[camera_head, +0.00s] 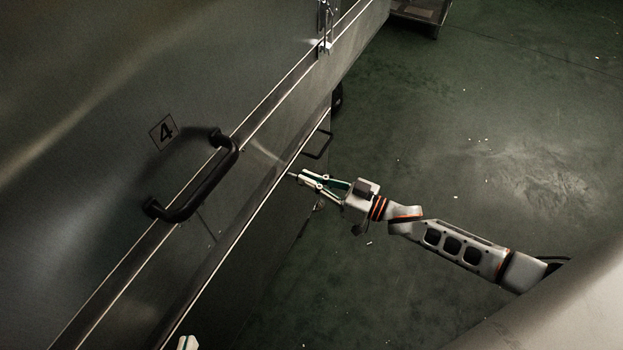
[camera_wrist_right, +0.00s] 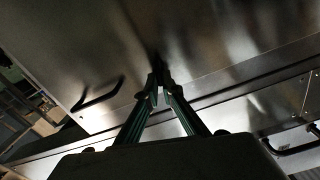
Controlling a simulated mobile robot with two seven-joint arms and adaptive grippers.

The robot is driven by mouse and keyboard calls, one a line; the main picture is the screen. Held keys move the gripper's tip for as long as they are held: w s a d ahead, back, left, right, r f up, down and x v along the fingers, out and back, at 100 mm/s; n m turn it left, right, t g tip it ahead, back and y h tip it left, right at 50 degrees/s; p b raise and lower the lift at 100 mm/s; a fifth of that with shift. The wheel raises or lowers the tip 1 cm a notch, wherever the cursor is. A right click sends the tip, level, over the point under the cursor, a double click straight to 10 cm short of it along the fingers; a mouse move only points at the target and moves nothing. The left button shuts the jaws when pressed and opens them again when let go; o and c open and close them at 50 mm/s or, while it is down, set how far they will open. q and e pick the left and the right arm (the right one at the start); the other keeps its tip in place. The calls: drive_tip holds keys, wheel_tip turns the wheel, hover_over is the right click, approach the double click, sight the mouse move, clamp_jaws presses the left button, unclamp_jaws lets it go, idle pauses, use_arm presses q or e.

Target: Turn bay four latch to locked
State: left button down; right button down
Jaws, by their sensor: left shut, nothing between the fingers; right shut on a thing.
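The bay four door (camera_head: 70,150) is a grey metal panel marked with a "4" label (camera_head: 164,132). A black bar handle (camera_head: 205,186) is fixed to it near its edge. My right gripper (camera_head: 299,178) reaches in from the right to the metal front beyond the handle. In the right wrist view its fingers (camera_wrist_right: 159,86) are closed together on a small dark part, the latch (camera_wrist_right: 157,68). The fingers hide most of the latch, so I cannot tell its angle. Only a pale tip of my left gripper (camera_head: 187,343) shows at the bottom edge; it is shut and empty.
A thin dark handle (camera_head: 318,145) sticks out from the lower front near my right gripper. Metal hardware (camera_head: 324,25) sits farther up the door edge. A low cart (camera_head: 425,12) stands at the top. The green floor (camera_head: 480,130) to the right is mostly clear.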

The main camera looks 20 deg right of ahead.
drive_tip(key=m, duration=0.2)
drive_tip(key=m+p, duration=0.2)
drive_tip(key=m, duration=0.1)
drive_tip(key=shift+w+d+m, duration=0.2)
drive_tip(key=shift+w+m, duration=0.05)
drive_tip(key=shift+m, duration=0.95)
drive_tip(key=m, duration=0.2)
drive_tip(key=shift+d+f+m, duration=0.1)
drive_tip(key=shift+f+m, duration=0.15)
drive_tip(key=shift+m, duration=0.05)
drive_tip(key=m, duration=0.3)
drive_tip(key=shift+f, duration=0.2)
use_arm(q)
drive_tip(key=shift+s+a+f+m+g, duration=0.15)
drive_tip(key=shift+s+a+f+g, duration=0.05)
drive_tip(key=shift+s+a+f, duration=0.4)
drive_tip(key=shift+s+a+f+m+g, duration=0.15)
drive_tip(key=shift+s+a+f+g, duration=0.15)
drive_tip(key=shift+f, duration=0.35)
use_arm(e)
drive_tip(key=shift+f+m, duration=0.1)
drive_tip(key=shift+m, duration=1.1)
use_arm(q)
drive_tip(key=shift+w+r, duration=0.1)
